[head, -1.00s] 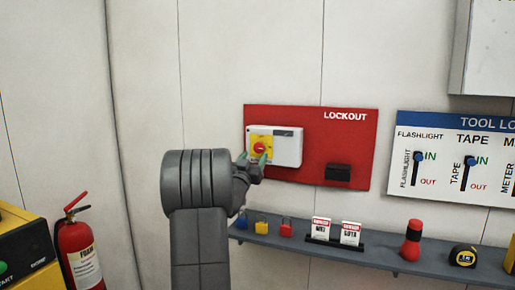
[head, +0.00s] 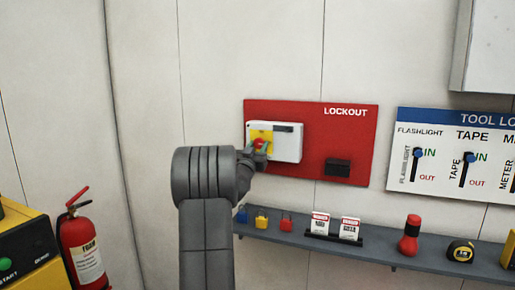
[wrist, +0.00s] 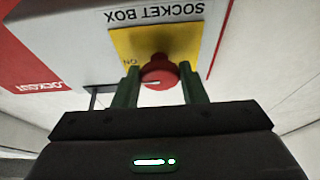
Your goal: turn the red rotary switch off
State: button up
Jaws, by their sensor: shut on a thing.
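The red rotary switch (wrist: 158,72) sits on a yellow plate (wrist: 125,42) on the white socket box (head: 288,146), which is mounted on the red lockout board (head: 350,130). In the wrist view the picture is upside down, and "ON" is legible on the plate beside the knob. A white mark shows on the knob's face. My gripper (wrist: 160,88) has its two green fingers on either side of the knob, shut on it. In the head view my gripper (head: 262,150) partly hides the knob and plate.
A black box (head: 337,168) is on the board's lower right. Below, a grey shelf (head: 390,250) carries padlocks (head: 261,221), danger tags (head: 349,228), a red flashlight (head: 411,235) and a tape measure (head: 460,251). A fire extinguisher (head: 83,250) stands at the left.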

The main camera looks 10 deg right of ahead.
jog(key=shift+n, duration=0.4)
jog(key=n+y, duration=0.1)
jog(key=n, duration=0.1)
jog(key=n+t+y+b, duration=0.1)
jog(key=n, duration=0.2)
jog(key=shift+s+d+y, duration=0.1)
jog(key=shift+d+y, duration=0.05)
jog(key=shift+y, duration=0.25)
jog(key=n+y, duration=0.1)
jog(key=n, duration=0.2)
jog(key=n+y+b, duration=0.1)
jog(key=n+y, duration=0.1)
jog(key=n, duration=0.2)
jog(key=shift+s+d+r+y, duration=0.1)
jog(key=shift+d+y, duration=0.05)
jog(key=shift+y, duration=0.15)
jog(key=n+y, duration=0.1)
jog(key=n, duration=0.1)
jog(key=n+b, duration=0.1)
jog(key=n, duration=0.2)
jog(key=shift+r+n+g+y+b, duration=0.15)
jog(key=shift+n+g+y+b, duration=0.15)
jog(key=shift+y, duration=0.1)
jog(key=shift+r+n+g+y, duration=0.15)
jog(key=shift+n+g, duration=0.2)
jog(key=shift+n, duration=0.65)
jog(key=shift+r+n+g+y, duration=0.15)
jog(key=shift+n+g, duration=0.2)
jog(key=shift+n, duration=0.65)
jog(key=shift+f, duration=0.15)
